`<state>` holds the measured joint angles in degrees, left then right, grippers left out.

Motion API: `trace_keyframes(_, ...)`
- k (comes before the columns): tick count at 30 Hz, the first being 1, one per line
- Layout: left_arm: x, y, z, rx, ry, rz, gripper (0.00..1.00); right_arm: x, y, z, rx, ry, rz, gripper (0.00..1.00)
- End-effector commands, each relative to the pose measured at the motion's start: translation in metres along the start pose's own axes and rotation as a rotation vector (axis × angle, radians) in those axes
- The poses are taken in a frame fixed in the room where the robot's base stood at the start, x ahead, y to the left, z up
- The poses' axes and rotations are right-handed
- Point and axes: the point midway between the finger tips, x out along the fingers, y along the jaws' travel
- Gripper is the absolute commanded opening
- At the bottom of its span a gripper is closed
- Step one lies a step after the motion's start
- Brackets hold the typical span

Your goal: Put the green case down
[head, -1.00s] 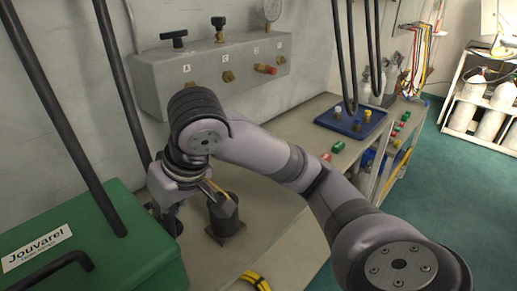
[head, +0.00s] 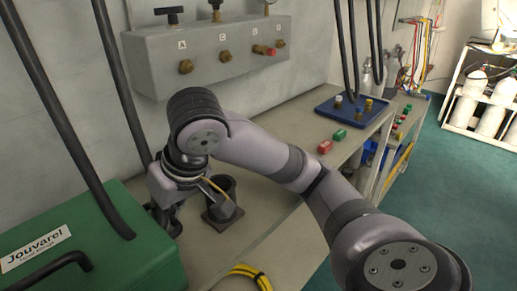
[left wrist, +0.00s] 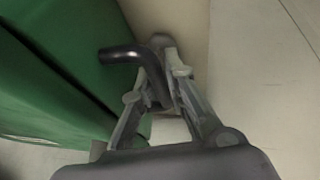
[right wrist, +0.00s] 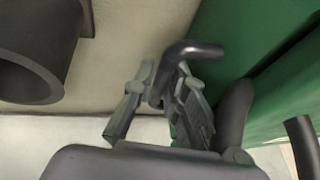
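The green case (head: 110,255), labelled "Jouvarel", is at the lower left of the head view over the bench. My right gripper (head: 165,215) is at its right end, partly hidden by my arm. In the right wrist view my right gripper (right wrist: 165,85) is closed around a bent black handle (right wrist: 195,50) of the case. In the left wrist view my left gripper (left wrist: 162,75) is closed around another bent black handle (left wrist: 120,53). The left gripper is outside the head view. I cannot tell whether the case's underside touches the bench.
A black cup-shaped holder (head: 222,188) stands just right of the case. A yellow coil (head: 248,274) lies near the front edge. A grey valve panel (head: 215,60) is behind. A blue tray (head: 345,112) and red and green blocks (head: 325,147) sit further right on the bench (head: 275,205).

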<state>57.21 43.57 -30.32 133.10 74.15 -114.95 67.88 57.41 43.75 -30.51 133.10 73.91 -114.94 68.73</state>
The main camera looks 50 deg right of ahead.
Motion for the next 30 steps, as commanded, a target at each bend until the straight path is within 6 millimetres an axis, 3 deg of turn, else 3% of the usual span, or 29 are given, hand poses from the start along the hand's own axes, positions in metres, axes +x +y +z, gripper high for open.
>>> trace_keyframes(7, -0.001, 0.001, -0.001, -0.001, 0.0, 0.001, 0.3, -0.001, -0.001, 0.0, -0.002, -0.001, -0.002, 0.3)
trace_keyframes(17, -0.004, 0.001, -0.001, 0.0, 0.002, 0.003, 0.3, -0.001, -0.001, 0.0, -0.004, -0.002, -0.004, 0.3)
trace_keyframes(30, -0.059, 0.0, -0.002, -0.001, 0.006, 0.0, 0.3, -0.001, -0.002, 0.0, -0.004, -0.002, -0.004, 0.3)
